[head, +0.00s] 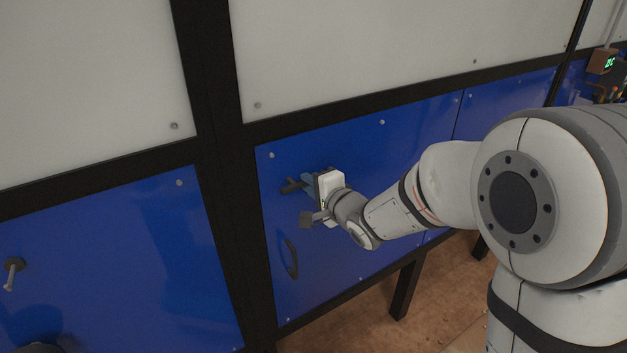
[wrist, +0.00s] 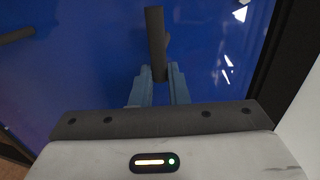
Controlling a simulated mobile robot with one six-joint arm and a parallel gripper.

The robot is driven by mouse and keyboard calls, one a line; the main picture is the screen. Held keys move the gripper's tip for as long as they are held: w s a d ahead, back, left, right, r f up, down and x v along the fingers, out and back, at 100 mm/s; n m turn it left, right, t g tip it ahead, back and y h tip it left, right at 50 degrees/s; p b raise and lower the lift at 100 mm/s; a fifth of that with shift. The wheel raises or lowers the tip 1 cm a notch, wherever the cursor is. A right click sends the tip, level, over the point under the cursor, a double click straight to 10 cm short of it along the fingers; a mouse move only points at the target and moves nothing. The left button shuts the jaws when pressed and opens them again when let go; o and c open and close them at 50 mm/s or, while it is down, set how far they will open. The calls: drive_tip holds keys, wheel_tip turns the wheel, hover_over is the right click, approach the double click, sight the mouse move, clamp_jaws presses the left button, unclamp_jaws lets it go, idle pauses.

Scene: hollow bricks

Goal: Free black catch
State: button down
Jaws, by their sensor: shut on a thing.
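The black catch (head: 290,186) is on the blue panel door, left of my gripper in the head view. In the wrist view the catch (wrist: 155,35) is a dark bar running up from between my fingers, with a short stub to its right. My gripper (head: 307,183) is at the door. In the wrist view its two blue-grey fingers (wrist: 160,75) are shut on the near end of the catch. The fingers hide part of the catch and its mount.
A dark curved handle (head: 290,258) is on the same blue door (head: 350,240), below the catch. Black frame posts (head: 215,170) border the door. Another blue panel at left carries a peg-like fitting (head: 12,270). A small box with a green display (head: 604,61) is at upper right.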

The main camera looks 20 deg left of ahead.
drive_tip(key=shift+s+a, duration=0.1)
drive_tip(key=c, duration=1.5)
unclamp_jaws()
drive_tip(key=shift+s, duration=0.1)
drive_tip(key=shift+o, duration=0.5)
drive_tip(key=b+v, duration=0.1)
drive_tip(key=v, duration=0.6)
drive_tip(key=shift+s+d, duration=0.15)
drive_tip(key=shift+d, duration=0.2)
drive_tip(key=shift+r, duration=0.1)
